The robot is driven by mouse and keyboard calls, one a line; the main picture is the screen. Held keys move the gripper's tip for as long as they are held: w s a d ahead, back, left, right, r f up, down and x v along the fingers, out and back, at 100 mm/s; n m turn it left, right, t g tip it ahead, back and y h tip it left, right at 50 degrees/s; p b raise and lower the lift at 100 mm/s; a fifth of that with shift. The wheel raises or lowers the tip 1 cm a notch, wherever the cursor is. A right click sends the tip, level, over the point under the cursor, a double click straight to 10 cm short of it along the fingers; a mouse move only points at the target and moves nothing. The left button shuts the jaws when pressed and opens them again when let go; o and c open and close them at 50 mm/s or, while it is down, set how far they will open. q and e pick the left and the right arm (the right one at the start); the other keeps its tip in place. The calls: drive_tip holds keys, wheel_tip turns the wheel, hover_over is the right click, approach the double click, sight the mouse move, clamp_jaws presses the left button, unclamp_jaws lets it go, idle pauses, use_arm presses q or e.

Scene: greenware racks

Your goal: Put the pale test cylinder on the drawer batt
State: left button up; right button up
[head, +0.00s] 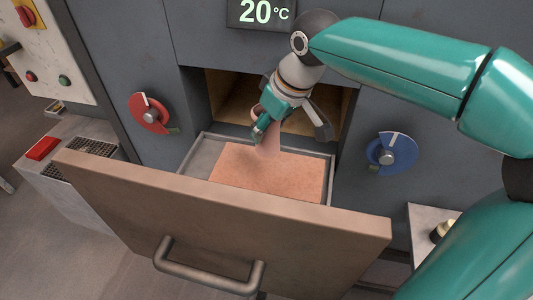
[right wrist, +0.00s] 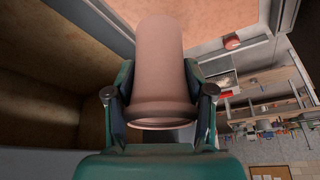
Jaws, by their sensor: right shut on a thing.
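The pale test cylinder (head: 269,143) is pinkish, with a wider rim at one end. My right gripper (head: 266,124) is shut on it above the back part of the open drawer. The drawer batt (head: 270,177) is a flat orange-pink slab inside the drawer. In the right wrist view the cylinder (right wrist: 158,60) sits between both fingers, its rim towards the palm and its far end towards the batt (right wrist: 215,12). The cylinder's lower end overlaps the batt's back edge in the head view; I cannot tell if they touch. My left gripper is not in view.
The drawer has a thick brown front (head: 220,207) with a handle (head: 208,268) and a grey rim (head: 199,160). Behind it is a dark opening in the grey cabinet. A red dial (head: 148,113) and a blue dial (head: 391,156) flank it. The visible batt top is clear.

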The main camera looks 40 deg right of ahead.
sight(269, 151)
wheel_tip(269, 151, down, 7)
drive_tip(key=shift+f, duration=0.15)
drive_tip(key=o, duration=1.3)
drive_tip(key=v, duration=1.2)
